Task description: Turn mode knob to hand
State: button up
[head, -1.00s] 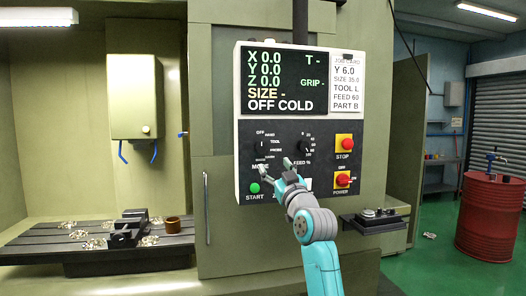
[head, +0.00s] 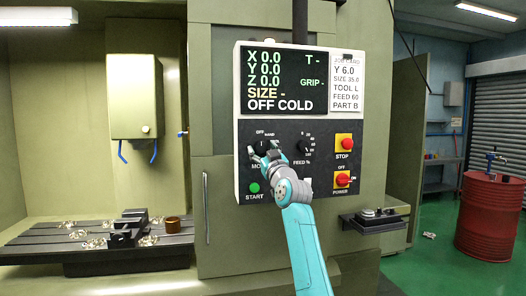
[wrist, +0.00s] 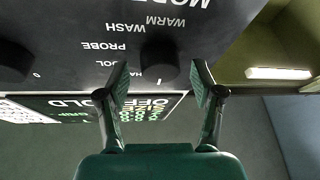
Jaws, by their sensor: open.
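The black mode knob (head: 262,145) is on the dark control panel, with OFF at its upper left and HAND at its upper right. My gripper covers part of it in the head view. In the wrist view the knob (wrist: 157,62) shows upside down, between and just beyond the fingertips. A short white mark shows near its edge; I cannot tell the exact setting. My gripper (head: 262,155) is open in front of the knob, with its fingers (wrist: 159,78) on either side. Contact cannot be made out.
To the right are the feed knob (head: 304,146), the red STOP button (head: 344,143) and the red POWER switch (head: 343,180). The green START button (head: 254,188) is below. The display (head: 284,80) above reads OFF COLD.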

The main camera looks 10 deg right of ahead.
jog(key=c, duration=1.1)
jog(key=shift+c, duration=0.2)
jog(key=shift+m+h, duration=0.4)
jog(key=shift+m, duration=0.3)
jog(key=m+h, duration=0.1)
jog(key=m, duration=0.1)
jog(key=shift+a+f+m, duration=0.1)
jog(key=shift+m, duration=0.2)
jog(key=shift+m+h, duration=1.9)
jog(key=shift+m, duration=1.5)
jog(key=o, duration=1.1)
